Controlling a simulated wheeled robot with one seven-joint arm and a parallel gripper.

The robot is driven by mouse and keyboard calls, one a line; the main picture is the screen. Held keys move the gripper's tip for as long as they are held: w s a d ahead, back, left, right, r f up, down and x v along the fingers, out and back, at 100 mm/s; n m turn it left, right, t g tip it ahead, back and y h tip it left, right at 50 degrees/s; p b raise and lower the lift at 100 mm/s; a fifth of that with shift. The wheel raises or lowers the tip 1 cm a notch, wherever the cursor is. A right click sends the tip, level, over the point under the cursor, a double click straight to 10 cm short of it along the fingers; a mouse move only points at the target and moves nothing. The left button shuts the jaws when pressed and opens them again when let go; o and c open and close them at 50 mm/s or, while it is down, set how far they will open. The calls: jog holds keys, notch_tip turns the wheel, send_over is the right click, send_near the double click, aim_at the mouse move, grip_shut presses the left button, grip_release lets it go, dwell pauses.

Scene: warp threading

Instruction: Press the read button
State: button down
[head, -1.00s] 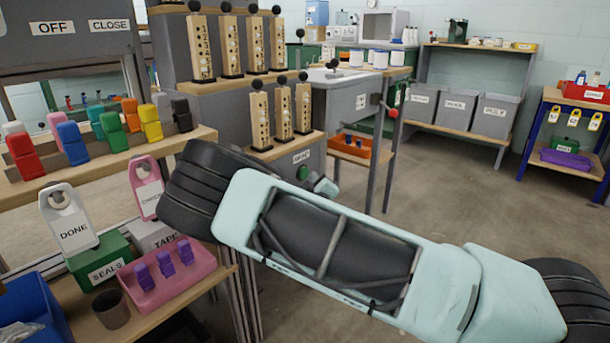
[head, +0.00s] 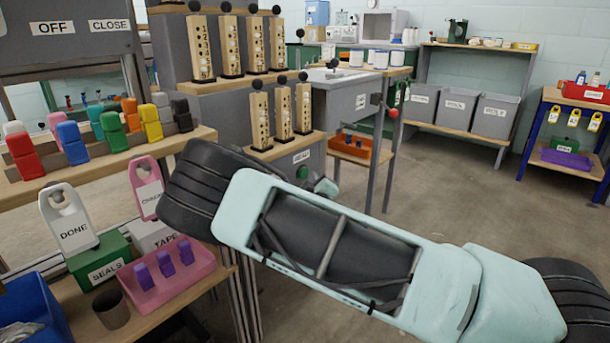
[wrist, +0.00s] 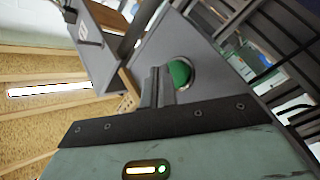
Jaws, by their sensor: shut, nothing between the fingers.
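The read button is a round green button (head: 303,172) on the front of a grey housing (head: 314,160), under a white label that appears to say READ. It also shows in the wrist view as a green dome (wrist: 180,73) in a grey ring. My gripper (wrist: 160,72) is shut and empty. Its fingertips lie just left of the dome in the wrist view and overlap its left edge. I cannot tell whether they touch it. In the head view my gripper (head: 325,187) is just right of and below the button, largely hidden by my arm.
Wooden posts with black knobs (head: 259,120) stand on the stepped housing above the button. A table with an orange tray (head: 362,149) stands to the right. A pink tray (head: 165,288) and a green SEALS box (head: 103,263) are at lower left. Open floor lies to the right.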

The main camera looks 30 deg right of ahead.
jog(key=shift+w, duration=0.1)
jog(key=shift+w+a, duration=0.15)
jog(key=shift+w, duration=0.15)
jog(key=shift+w+a, duration=0.15)
jog(key=shift+w, duration=0.3)
dwell(0.7)
dwell(0.4)
jog(key=shift+s+d, duration=0.3)
jog(key=shift+s, duration=0.55)
jog(key=s, duration=0.1)
jog(key=s+d+p, duration=0.1)
jog(key=s, duration=0.2)
jog(key=shift+s+d+p, duration=0.3)
jog(key=shift+s+d, duration=0.05)
